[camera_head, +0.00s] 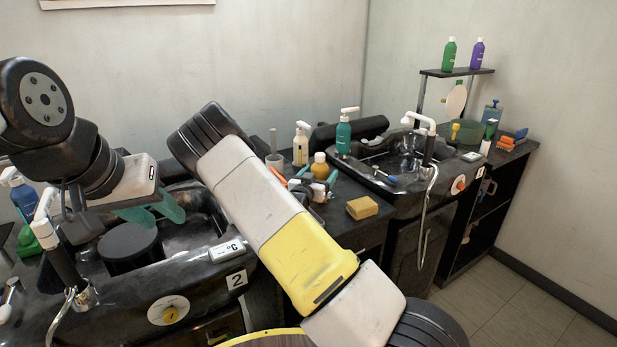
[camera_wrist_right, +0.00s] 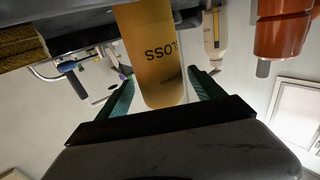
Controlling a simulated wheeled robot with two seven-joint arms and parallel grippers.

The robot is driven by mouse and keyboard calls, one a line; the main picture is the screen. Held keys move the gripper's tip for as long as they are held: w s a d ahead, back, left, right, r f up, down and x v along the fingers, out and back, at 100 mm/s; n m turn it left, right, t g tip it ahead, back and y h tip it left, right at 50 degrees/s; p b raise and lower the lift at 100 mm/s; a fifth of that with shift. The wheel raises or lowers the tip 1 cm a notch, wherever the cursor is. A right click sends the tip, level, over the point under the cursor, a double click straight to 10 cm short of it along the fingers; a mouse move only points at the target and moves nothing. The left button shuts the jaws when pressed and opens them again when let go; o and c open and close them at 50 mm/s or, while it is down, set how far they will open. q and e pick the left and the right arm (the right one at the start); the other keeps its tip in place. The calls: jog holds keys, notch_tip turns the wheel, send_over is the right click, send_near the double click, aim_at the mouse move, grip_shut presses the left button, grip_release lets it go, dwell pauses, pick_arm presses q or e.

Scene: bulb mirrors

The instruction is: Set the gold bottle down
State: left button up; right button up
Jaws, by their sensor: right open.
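The gold bottle (camera_head: 319,168) stands upright on the dark counter between the two basins in the head view. In the right wrist view it appears upside down (camera_wrist_right: 157,62), with dark lettering on its side. My right gripper (camera_wrist_right: 163,95) is open, with one green finger on each side of the bottle. In the head view this gripper (camera_head: 318,182) is small and partly hidden among nearby items. My left gripper (camera_head: 152,212) is open and empty, with teal fingers above the left basin.
A cream pump bottle (camera_head: 301,146) and a teal pump bottle (camera_head: 344,136) stand behind the gold bottle. A yellow sponge (camera_head: 362,207) lies on the counter to the right. The right basin (camera_head: 400,165) has a tap. A black round lid (camera_head: 130,246) sits at the left basin.

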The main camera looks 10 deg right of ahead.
jog(key=x, duration=0.3)
jog(key=shift+w+r, duration=0.1)
jog(key=shift+w, duration=0.1)
jog(key=shift+c, duration=0.3)
grip_shut()
